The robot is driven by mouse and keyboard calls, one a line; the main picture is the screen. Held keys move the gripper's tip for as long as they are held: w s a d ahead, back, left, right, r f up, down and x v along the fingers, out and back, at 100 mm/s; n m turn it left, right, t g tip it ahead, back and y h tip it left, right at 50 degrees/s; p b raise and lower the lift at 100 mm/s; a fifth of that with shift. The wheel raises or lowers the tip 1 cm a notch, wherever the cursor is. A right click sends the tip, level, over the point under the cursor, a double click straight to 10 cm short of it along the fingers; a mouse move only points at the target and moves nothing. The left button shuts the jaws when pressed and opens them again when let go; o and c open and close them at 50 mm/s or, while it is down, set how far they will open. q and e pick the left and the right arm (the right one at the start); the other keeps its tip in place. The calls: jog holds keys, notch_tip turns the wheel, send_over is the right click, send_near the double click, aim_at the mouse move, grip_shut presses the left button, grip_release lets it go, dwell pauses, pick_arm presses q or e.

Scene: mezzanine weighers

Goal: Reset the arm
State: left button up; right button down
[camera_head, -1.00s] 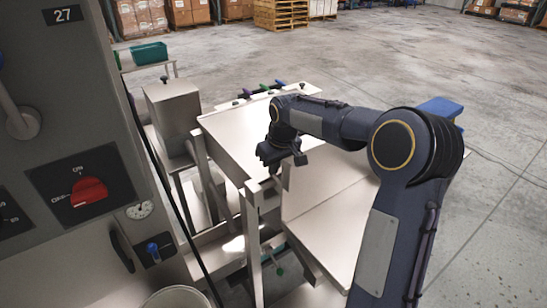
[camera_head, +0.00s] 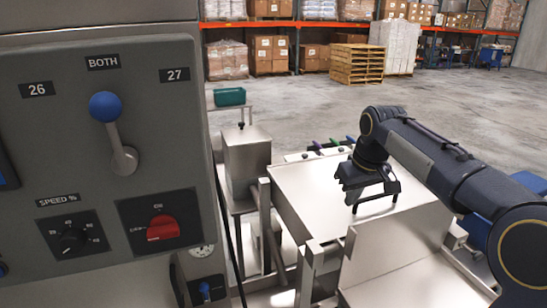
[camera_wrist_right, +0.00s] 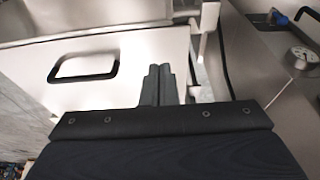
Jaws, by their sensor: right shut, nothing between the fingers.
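My right arm comes in from the right in the head view, bent over the steel machine. Its gripper (camera_head: 356,192) is above the flat steel top (camera_head: 300,185). In the right wrist view the two dark fingers (camera_wrist_right: 157,84) are together with nothing between them. A black bar handle (camera_wrist_right: 84,68) on a pale panel (camera_wrist_right: 120,88) lies to the left of the fingers, apart from them in the picture. My left gripper is in neither view.
A grey control panel (camera_head: 90,150) with a blue-knobbed lever (camera_head: 106,107) and a red switch (camera_head: 162,227) fills the left. Open floor (camera_head: 300,105) reaches pallets (camera_head: 356,64) and racks.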

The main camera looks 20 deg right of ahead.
jog(key=s+a+f+m+y, duration=0.1)
jog(key=s+a+f, duration=0.3)
jog(key=s, duration=0.5)
jog(key=s+a+f+t+y, duration=0.1)
jog(key=s+a+f, duration=0.2)
jog(key=s, duration=0.6)
jog(key=s+a+f+m+t+y, duration=0.1)
jog(key=s+a+f, duration=0.3)
jog(key=s, duration=0.5)
jog(key=shift+a+f+m+y, duration=0.3)
jog(key=shift+a+f, duration=0.05)
jog(key=shift+a, duration=0.45)
